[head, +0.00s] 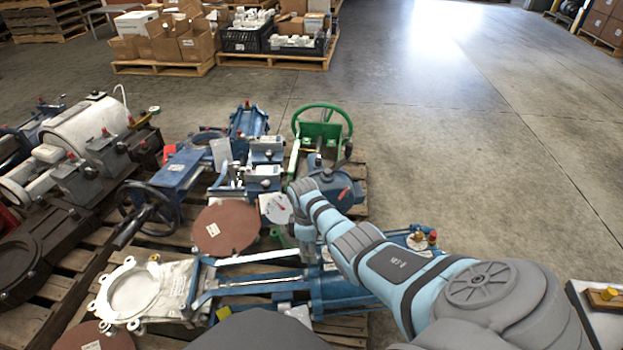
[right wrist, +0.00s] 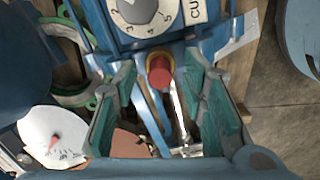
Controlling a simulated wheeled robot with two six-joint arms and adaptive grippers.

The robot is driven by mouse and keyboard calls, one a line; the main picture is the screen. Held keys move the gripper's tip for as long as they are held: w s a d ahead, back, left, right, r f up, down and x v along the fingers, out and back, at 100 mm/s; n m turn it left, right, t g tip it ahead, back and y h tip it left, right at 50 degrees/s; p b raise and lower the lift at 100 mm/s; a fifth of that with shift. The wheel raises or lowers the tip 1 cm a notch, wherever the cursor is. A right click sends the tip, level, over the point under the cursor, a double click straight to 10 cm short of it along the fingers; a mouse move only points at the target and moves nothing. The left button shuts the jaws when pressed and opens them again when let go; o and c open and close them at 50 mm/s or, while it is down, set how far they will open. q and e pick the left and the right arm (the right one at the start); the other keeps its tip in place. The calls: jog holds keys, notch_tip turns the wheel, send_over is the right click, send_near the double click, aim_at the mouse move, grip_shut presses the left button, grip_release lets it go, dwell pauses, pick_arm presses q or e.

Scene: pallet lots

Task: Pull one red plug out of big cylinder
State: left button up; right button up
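A large blue cylinder (head: 345,292) lies on a pallet in the lower middle of the head view, partly hidden by my right arm. Red plugs (head: 432,235) show at its right end. My right gripper (head: 308,240) points down above the blue equipment, its tips partly hidden in the head view. In the right wrist view its two green-grey fingers (right wrist: 161,85) are apart, one on each side of a red plug (right wrist: 160,72) on a blue part. I see a gap on both sides and cannot tell any contact. My left gripper is not in view.
Blue valves and actuators crowd the pallets, with a green handwheel (head: 322,108) standing behind my right gripper. A brown disc (head: 226,228) lies left of it. A white tabletop (head: 600,318) is at lower right. Floor at right is clear.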

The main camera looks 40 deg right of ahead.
dwell(0.4)
jog(key=shift+c, duration=0.2)
grip_shut()
